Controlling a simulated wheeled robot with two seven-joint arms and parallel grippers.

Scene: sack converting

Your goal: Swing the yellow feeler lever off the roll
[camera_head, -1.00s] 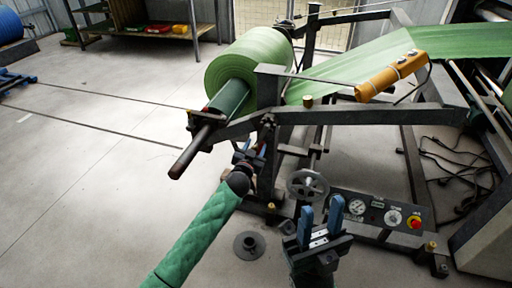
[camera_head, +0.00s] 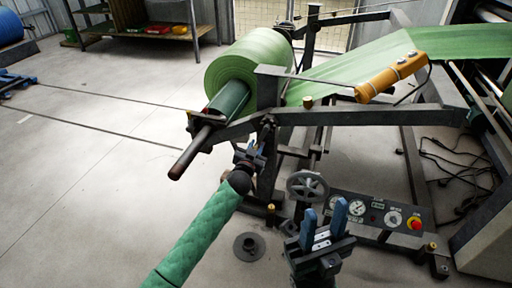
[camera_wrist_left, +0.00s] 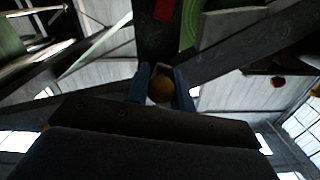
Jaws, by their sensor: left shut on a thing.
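My left gripper (camera_head: 250,152) is at the near side of the roll stand, below its dark side arm. In the left wrist view its blue fingers (camera_wrist_left: 162,88) are shut on a round, brownish-yellow knob (camera_wrist_left: 162,91). Whether this knob belongs to the yellow feeler lever cannot be told; the lever's arm is not clearly visible. The green roll (camera_head: 247,68) sits on its shaft above and behind the left gripper. My right gripper (camera_head: 325,220) is in front of the stand, its blue fingers pointing up, apart and empty.
A handwheel (camera_head: 307,187) and a gauge panel with a red button (camera_head: 414,223) stand behind my right gripper. The roll shaft (camera_head: 190,152) juts out to the left.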

